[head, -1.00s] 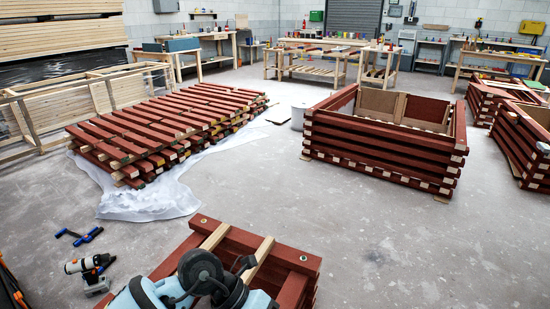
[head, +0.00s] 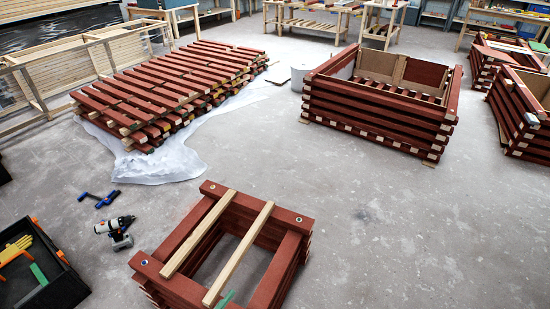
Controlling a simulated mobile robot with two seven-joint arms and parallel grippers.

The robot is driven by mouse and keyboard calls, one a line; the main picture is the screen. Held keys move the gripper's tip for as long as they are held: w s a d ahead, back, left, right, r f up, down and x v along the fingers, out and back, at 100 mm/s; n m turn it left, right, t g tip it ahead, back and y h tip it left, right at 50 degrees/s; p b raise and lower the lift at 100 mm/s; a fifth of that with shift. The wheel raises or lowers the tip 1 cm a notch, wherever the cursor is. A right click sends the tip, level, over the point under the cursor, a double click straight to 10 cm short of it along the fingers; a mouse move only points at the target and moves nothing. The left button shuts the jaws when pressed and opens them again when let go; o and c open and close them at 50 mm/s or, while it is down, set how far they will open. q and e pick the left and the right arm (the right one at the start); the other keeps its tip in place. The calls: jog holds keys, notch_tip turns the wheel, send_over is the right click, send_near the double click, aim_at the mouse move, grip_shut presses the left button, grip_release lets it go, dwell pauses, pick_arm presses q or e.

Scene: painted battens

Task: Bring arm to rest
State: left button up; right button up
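Neither of my grippers shows in the head view, and no part of my arms is visible. Nearest to me is a low square frame of stacked red-painted battens (head: 290,268), open in the middle. Two bare wood battens (head: 238,252) lie side by side across its top. A small green item (head: 226,299) shows at the bottom edge by the nearer end of these battens; it is cut off and I cannot tell what it is.
A cordless drill (head: 116,228) and a blue clamp (head: 98,199) lie on the floor at left. A black tool box (head: 52,285) stands bottom left. A pile of red battens (head: 170,90) and a larger batten box (head: 380,110) stand further back.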

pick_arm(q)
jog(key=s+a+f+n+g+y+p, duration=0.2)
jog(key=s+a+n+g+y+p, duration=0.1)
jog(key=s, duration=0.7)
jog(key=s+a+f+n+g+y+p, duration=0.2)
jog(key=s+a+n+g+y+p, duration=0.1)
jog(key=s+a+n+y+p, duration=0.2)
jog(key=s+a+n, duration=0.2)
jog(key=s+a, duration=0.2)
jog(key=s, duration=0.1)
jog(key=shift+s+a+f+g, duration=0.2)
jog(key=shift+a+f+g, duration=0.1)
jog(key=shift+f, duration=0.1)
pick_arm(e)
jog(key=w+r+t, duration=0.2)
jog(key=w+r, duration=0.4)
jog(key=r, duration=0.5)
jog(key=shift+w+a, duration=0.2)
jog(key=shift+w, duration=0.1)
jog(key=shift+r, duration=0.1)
